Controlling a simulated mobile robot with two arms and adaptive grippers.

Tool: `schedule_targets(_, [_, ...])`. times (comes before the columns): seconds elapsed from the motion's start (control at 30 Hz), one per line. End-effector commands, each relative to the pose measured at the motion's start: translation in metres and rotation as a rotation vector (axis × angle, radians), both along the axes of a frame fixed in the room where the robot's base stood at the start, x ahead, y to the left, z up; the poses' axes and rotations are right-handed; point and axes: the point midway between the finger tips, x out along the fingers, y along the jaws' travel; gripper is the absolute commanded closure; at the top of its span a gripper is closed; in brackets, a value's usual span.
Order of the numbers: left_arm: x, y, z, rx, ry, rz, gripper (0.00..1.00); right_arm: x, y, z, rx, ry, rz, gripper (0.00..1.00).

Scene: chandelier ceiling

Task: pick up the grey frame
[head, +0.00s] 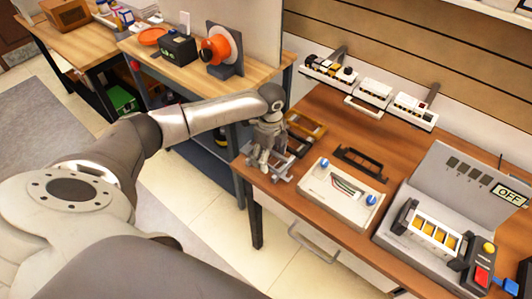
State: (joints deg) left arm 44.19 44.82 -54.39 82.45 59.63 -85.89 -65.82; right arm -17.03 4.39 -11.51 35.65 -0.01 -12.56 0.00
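A grey frame (281,177) lies near the left end of the brown worktable, close to the table's front left corner. My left gripper (265,165) points down right over it and hides part of it. The fingers are small and grey like the frame, so I cannot tell whether they touch it or how far apart they are. My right gripper is not in view.
Behind the grey frame lies a yellow-brown frame (306,126), and to the right a black frame (360,164). A white box with wires (340,193) and a grey machine marked OFF (455,195) stand further right. White wall-side units (374,92) line the back.

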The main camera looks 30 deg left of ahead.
Motion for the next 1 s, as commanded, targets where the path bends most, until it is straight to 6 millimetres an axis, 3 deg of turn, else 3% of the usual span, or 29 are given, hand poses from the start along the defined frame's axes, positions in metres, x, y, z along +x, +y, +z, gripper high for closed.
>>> schedule_targets(0.03, [0.0, 0.0, 0.0, 0.0, 0.0, 0.0, 0.4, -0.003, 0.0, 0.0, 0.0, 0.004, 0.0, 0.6])
schedule_targets(0.3, [0.0, 0.0, 0.0, 0.0, 0.0, 0.0, 0.72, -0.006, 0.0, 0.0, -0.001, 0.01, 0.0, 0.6])
schedule_targets(0.67, [0.0, 0.0, 0.004, 0.0, -0.001, 0.001, 0.72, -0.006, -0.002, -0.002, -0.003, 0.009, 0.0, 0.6])
schedule_targets(0.9, [0.001, 0.0, 0.032, -0.001, -0.005, 0.0, 0.72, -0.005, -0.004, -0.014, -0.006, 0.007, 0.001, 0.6])
schedule_targets(1.0, [-0.007, -0.012, 0.047, -0.002, -0.003, -0.004, 0.72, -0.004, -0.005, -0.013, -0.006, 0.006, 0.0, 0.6])
